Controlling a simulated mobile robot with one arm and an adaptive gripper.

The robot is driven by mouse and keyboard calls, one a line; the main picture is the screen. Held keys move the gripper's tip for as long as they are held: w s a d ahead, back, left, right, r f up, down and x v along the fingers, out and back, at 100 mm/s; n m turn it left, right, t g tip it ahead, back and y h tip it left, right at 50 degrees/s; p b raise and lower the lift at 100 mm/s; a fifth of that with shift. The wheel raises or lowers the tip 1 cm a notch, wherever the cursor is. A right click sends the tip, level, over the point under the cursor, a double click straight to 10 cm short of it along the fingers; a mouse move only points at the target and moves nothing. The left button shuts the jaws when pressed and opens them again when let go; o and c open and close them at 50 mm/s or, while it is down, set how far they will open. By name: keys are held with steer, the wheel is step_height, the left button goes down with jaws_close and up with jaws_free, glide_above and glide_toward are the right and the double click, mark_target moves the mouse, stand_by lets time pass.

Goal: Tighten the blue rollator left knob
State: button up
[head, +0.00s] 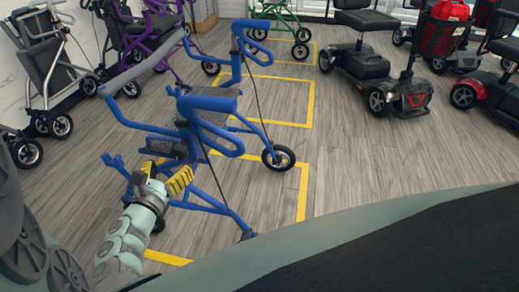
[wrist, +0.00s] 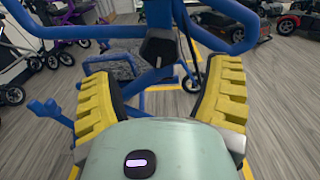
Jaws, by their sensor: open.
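The blue rollator (head: 212,103) stands on the wood floor, its frame filling the middle of the head view. In the wrist view, a black angular knob (wrist: 158,47) sits on its blue upright (wrist: 159,15), ahead of and between my finger tips. My gripper (head: 165,174) is at the rollator's near lower side in the head view. In the wrist view my gripper (wrist: 161,80) has its two yellow ridged fingers spread wide with nothing between them. The knob appears beyond the tips, apart from them; the exact gap is hard to tell.
Yellow floor lines (head: 302,190) mark bays around the rollator. A purple rollator (head: 152,40) and a grey one (head: 42,65) stand at left, a green one (head: 283,15) behind. A black scooter (head: 372,75) stands at right. The floor right of the blue rollator is clear.

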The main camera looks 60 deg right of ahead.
mark_target(177, 156)
steer(key=b+x, duration=0.1)
steer(key=x, duration=0.4)
steer(key=shift+d, duration=0.45)
steer(key=shift+o, duration=0.2)
steer(key=shift+w+a, duration=0.1)
steer(key=c, duration=1.2)
